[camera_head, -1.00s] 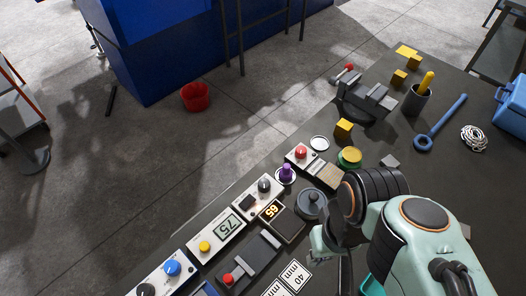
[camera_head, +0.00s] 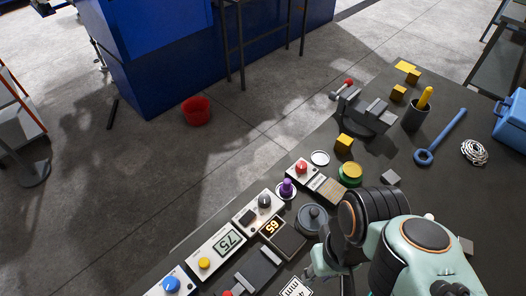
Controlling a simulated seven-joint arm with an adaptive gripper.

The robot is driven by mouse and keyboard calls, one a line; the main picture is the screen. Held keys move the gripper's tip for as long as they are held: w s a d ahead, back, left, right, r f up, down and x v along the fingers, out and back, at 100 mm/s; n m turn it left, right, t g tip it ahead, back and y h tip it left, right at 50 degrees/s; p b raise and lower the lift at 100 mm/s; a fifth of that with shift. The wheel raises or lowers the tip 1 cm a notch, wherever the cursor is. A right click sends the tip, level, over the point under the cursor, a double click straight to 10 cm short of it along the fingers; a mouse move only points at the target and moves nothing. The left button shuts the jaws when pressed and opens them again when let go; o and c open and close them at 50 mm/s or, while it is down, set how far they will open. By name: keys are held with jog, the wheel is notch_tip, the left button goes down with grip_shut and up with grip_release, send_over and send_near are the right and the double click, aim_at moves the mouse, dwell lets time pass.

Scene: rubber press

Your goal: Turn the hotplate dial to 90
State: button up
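The hotplate (camera_head: 289,240) is a dark square plate on a pale unit, left of my arm. Its lit display (camera_head: 271,227) appears to read 65 in orange. A dark round dial (camera_head: 265,201) sits on the pale panel behind the display, beside a small black switch. My gripper (camera_head: 314,272) is in the lower middle, to the right of and nearer than the hotplate, apart from the dial. My own arm hides much of it, and its fingers are too small and covered to tell open from shut.
A grey lidded pot (camera_head: 313,217) stands between the hotplate and my arm. A purple-knobbed piece (camera_head: 287,188) and a red-button unit (camera_head: 302,168) stand behind. A unit reading 75 (camera_head: 229,243) is on the left. A vise (camera_head: 365,112) is farther back.

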jog(key=o, duration=0.5)
jog(key=shift+w+n, duration=0.1)
jog(key=shift+n, duration=0.3)
jog(key=shift+c, duration=0.2)
jog(key=shift+o, duration=0.5)
jog(key=w+r+n+t, duration=0.1)
jog(key=w+r+n, duration=0.1)
jog(key=w, duration=0.3)
jog(key=w+r+n+t, duration=0.2)
jog(key=w+n, duration=0.2)
jog(key=w, duration=0.1)
jog(key=shift+w+r+n, duration=0.25)
jog(key=shift+n, duration=0.05)
jog(key=n+g, duration=0.4)
jog(key=n, duration=0.3)
send_over(265, 198)
jog(key=shift+h, duration=0.3)
notch_tip(265, 198, down, 21)
jog(key=shift+w+r, duration=0.1)
jog(key=shift+w, duration=0.05)
jog(key=shift+t, duration=0.3)
notch_tip(265, 198, down, 6)
jog(key=shift+r, duration=0.15)
jog(key=c, duration=1.2)
